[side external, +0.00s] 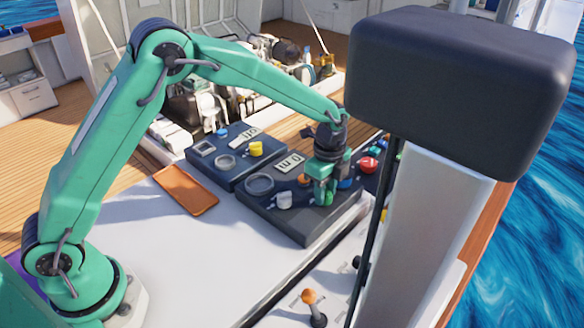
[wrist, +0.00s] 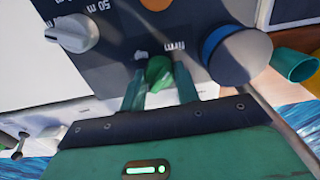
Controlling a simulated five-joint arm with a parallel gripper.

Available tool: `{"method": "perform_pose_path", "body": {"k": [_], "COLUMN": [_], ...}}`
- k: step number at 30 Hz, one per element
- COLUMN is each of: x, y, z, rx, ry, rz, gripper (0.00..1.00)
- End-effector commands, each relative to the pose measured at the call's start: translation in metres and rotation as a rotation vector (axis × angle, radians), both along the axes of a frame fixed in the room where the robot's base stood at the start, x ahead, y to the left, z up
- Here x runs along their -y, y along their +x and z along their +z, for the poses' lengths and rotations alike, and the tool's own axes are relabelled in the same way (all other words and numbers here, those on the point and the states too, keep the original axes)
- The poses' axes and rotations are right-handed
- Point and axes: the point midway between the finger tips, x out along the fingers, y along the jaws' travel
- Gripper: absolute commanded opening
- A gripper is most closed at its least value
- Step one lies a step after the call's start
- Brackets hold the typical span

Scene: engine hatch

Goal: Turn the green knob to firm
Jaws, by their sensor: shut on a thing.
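The green knob (wrist: 158,70) sits on the dark panel, between the two fingers of my gripper (wrist: 160,83) in the wrist view. My gripper is shut on it. A small label reading "firm" (wrist: 175,46) is printed just beyond the knob, to its upper right. Another small mark (wrist: 141,56) lies to its upper left. I cannot clearly tell where the knob's pointer aims. In the side view my gripper (side external: 322,192) reaches down onto the front right of the dark panel (side external: 305,231), and its fingers largely hide the knob.
A second dark panel (side external: 213,168) stands behind left. An orange tray (side external: 186,190) lies on the white deck. A dark padded box (side external: 460,85) blocks the right.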

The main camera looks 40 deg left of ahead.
Motion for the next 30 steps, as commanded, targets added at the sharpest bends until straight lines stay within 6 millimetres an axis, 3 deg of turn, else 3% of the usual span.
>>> {"method": "perform_pose_path", "body": {"k": [8,9,12,23,30], "x": [0.000,0.000,0.000,0.000,0.000], "y": [0.000,0.000,0.000,0.000,0.001], "z": [0.001,0.001,0.001,0.002,0.018], "rx": [0.001,0.001,0.001,0.001,0.002], "ry": [0.000,0.000,0.000,0.000,-0.001], "rz": [-0.001,-0.001,0.000,0.000,0.000], "gripper": [0.08,0.33,0.53,0.53,0.53]}}
